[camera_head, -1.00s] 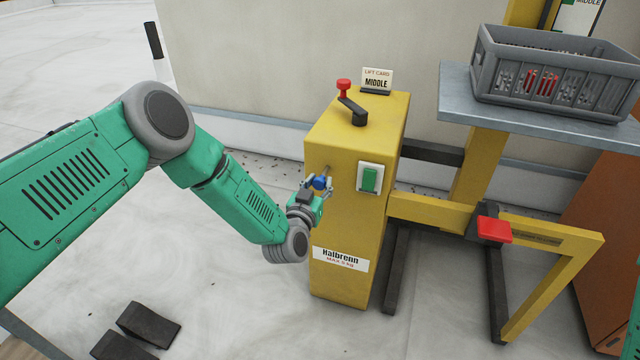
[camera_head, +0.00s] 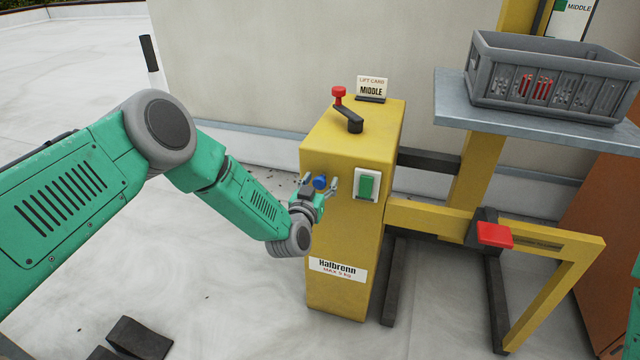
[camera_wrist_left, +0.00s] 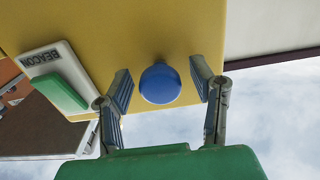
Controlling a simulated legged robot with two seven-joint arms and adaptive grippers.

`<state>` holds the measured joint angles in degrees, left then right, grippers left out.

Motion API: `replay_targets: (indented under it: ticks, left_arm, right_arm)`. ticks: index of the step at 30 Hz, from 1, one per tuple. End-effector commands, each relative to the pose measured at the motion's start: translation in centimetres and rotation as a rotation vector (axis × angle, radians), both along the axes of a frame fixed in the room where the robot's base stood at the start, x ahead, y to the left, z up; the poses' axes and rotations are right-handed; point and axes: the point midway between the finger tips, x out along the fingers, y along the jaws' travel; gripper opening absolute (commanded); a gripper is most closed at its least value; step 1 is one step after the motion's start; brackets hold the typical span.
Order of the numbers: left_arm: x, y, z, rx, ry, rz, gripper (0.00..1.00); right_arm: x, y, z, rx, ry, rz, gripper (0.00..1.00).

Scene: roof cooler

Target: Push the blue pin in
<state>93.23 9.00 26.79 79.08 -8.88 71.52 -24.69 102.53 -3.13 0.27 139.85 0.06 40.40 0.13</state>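The blue pin (camera_head: 320,182) is a round blue knob on the front face of the yellow lift housing (camera_head: 345,240). In the left wrist view the blue pin (camera_wrist_left: 160,83) sits between my spread fingers, with a gap on each side. My left gripper (camera_head: 319,186) is open around the knob at the housing face, and it also shows in the left wrist view (camera_wrist_left: 163,92). How far the pin stands out is hard to tell. My right gripper is not in view.
A green rocker switch (camera_head: 366,186) is right of the pin. A red pedal (camera_head: 495,235) and a grey crate (camera_head: 545,85) on a shelf stand right.

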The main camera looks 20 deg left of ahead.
Motion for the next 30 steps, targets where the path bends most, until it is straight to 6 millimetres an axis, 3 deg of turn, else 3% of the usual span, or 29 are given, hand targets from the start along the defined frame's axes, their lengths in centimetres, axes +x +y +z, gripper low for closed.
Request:
replay_targets:
  ticks: [8, 11, 21, 30]
  left_arm:
    - [-0.6, 0.1, 0.0, 0.000, 0.000, 0.000, 0.50]
    - [-1.9, 0.1, 0.0, 0.001, 0.001, -0.001, 0.50]
    - [-8.9, 0.3, -0.1, 0.000, 0.004, -0.001, 0.50]
    - [-11.8, 0.5, -0.1, 0.000, 0.001, 0.000, 0.50]
  right_arm:
    - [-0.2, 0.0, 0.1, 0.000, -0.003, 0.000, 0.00]
    - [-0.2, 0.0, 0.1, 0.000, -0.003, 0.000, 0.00]
    - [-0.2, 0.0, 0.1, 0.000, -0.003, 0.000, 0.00]
    - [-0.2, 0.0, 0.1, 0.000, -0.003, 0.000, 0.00]
